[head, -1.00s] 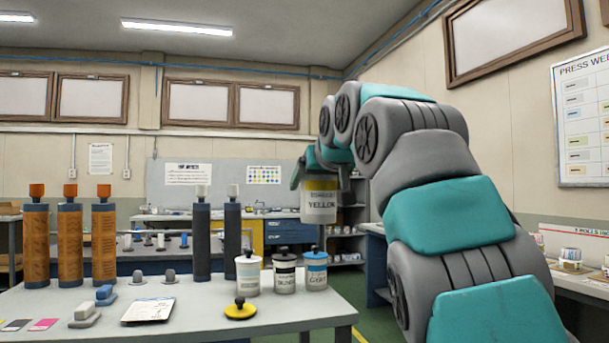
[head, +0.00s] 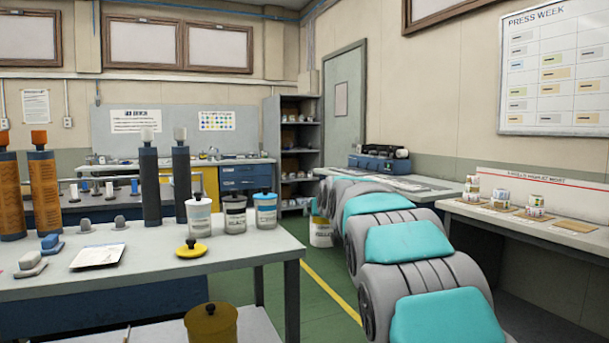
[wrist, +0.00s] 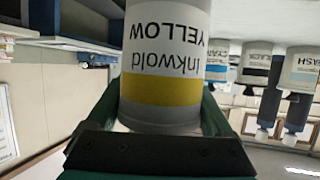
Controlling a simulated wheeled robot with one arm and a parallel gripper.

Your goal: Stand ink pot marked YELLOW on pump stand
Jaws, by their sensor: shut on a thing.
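The ink pot marked YELLOW (wrist: 160,50) fills the middle of the wrist view, appearing upside down there, white with a yellow band. My gripper (wrist: 160,112) is shut on it, with teal fingers on both sides. In the head view the pot (head: 320,234) is held right of the front table, low over the green floor, partly hidden behind my arm. My gripper is mostly hidden there. A yellow disc with a knob (head: 193,249) lies on the table. I cannot tell which thing is the pump stand.
The front table (head: 240,255) holds three other pots (head: 235,213), rollers and a card (head: 98,256). An amber lidded container (head: 211,325) stands on its lower shelf. A side bench (head: 520,225) with small rolls runs along the right wall. Green floor lies between.

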